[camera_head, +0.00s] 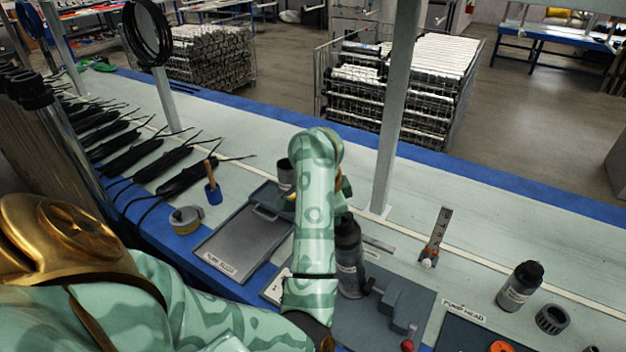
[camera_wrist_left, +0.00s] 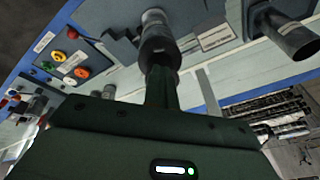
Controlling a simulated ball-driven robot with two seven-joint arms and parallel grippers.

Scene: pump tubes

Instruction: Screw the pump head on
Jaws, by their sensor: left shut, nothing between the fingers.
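In the head view a dark cylinder with a pale label (camera_head: 347,262) stands upright beside a grey clamp fixture (camera_head: 398,303). My left arm bends over the bench, and its link hides most of my left gripper (camera_head: 345,188), just above the dark cylinder's top. In the left wrist view my left gripper (camera_wrist_left: 160,78) is shut, its fingers pointing at the end of a dark cylinder (camera_wrist_left: 158,40); whether they touch it I cannot tell. A mat labelled "pump head" (camera_head: 463,312) lies at lower right. My right gripper does not show.
A dark bottle (camera_head: 520,285) and a black ribbed ring (camera_head: 552,319) stand at right. A grey tray (camera_head: 205,250) lies left of my arm. A metal post (camera_head: 395,130) rises behind.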

